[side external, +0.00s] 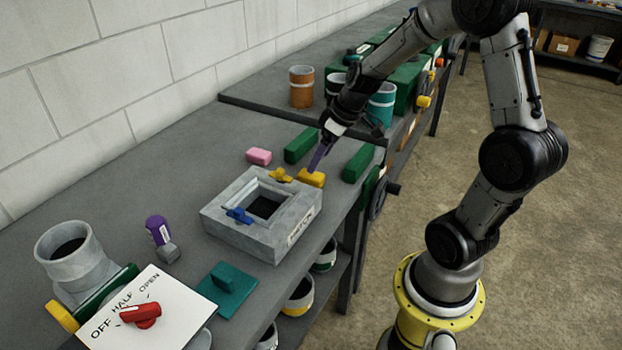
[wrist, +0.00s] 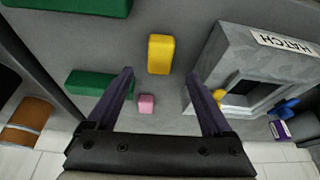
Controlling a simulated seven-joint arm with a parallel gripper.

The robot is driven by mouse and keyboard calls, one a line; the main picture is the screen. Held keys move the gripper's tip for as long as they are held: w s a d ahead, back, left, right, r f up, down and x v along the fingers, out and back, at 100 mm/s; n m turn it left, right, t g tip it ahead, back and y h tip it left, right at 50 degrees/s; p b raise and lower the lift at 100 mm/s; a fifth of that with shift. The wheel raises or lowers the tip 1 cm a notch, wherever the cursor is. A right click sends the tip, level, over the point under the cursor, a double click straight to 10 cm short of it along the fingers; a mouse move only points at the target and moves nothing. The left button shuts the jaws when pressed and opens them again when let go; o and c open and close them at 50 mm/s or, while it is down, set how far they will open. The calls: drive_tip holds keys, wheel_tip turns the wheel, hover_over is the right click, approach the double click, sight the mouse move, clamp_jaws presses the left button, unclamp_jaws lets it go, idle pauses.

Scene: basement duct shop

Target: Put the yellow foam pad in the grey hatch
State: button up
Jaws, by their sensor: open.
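The yellow foam pad (wrist: 160,54) lies on the grey bench, ahead of and between my open fingertips in the wrist view. In the side view the yellow pad (side external: 311,178) sits just behind the hatch, close to my gripper (side external: 318,158). My gripper (wrist: 158,82) is open with nothing between its purple fingers. The grey hatch (side external: 222,218) is a square block with an open hole in its top and a label on its front. It also shows at the right of the wrist view (wrist: 232,50). A yellow latch (side external: 281,175) and a blue latch (side external: 239,215) sit on its rim.
A pink block (side external: 259,156) and green blocks (side external: 301,145) (side external: 358,163) lie near the pad. A purple-topped item (side external: 158,231), a teal plate with handle (side external: 222,282) and a white dial panel (side external: 140,312) are nearer the camera. Cans (side external: 302,87) stand behind.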

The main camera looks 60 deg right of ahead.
sight(313, 175)
drive_tip(key=shift+x, duration=3.05)
clamp_jaws()
